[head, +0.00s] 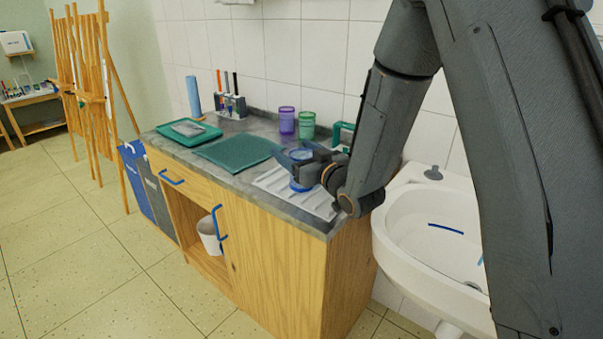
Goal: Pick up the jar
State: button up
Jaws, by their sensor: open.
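A blue jar (299,185) stands on the white ridged drying tray (324,209) at the right end of the counter. My gripper (293,165) is open and sits at the jar, with its fingers beside it. The gripper and wrist hide much of the jar, so I cannot tell whether the fingers touch it. A purple jar (287,120) and a green jar (306,125) stand side by side at the back of the counter, behind my gripper.
A green mat (236,151) and a green tray (165,135) with a pale item lie left on the counter. A brush holder (231,106) and blue roll (193,97) stand near the wall. A green-handled item (343,131) is behind my wrist. A white sink (405,222) is at right.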

jog(key=shift+c, duration=0.4)
jog(key=c, duration=1.5)
